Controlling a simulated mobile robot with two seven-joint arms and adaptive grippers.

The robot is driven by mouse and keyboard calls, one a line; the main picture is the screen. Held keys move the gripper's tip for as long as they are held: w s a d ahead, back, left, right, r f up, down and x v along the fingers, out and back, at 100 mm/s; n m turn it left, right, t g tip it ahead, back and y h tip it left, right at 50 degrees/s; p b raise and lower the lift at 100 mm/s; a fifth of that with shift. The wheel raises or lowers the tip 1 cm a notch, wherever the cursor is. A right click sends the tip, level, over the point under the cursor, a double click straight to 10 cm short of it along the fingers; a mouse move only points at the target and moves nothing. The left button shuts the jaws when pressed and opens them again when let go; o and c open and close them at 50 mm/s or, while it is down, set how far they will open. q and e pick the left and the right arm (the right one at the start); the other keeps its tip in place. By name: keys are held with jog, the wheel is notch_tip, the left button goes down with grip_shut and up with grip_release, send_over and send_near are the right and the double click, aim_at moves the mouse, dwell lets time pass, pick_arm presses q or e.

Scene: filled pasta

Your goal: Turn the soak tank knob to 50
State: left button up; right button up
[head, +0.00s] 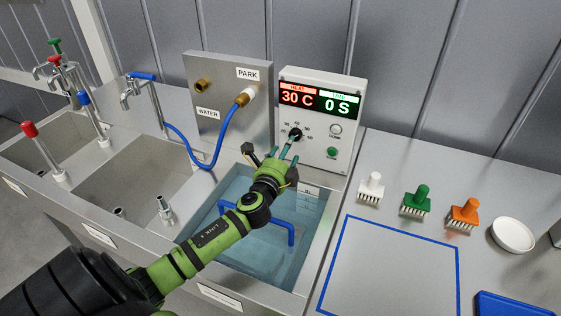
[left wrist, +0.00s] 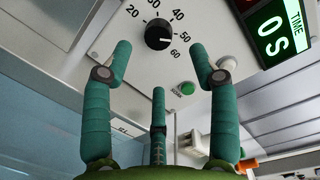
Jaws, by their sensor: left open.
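The soak tank knob (head: 295,134) is a small black dial on the white control panel (head: 344,99) above the tank. In the left wrist view the knob (left wrist: 158,35) sits in a scale from 20 to 60; I cannot read its setting surely from its mark. The display (head: 320,101) reads HEAT 30 C and TIME 0 S. My left gripper (head: 285,151) is in front of the panel. In the left wrist view its teal fingers (left wrist: 160,52) are spread, below and to either side of the knob, with nothing between them. My right gripper is out of view.
A green button (left wrist: 187,88) is near the right finger. The water-filled tank (head: 325,215) with a blue handle (head: 291,238) lies under my left arm. A blue hose (head: 220,142) runs on the left. White, green (head: 416,199) and orange brushes stand on the right counter.

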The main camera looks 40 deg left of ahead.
pick_arm(q)
jog(key=v, duration=0.5)
dwell(0.4)
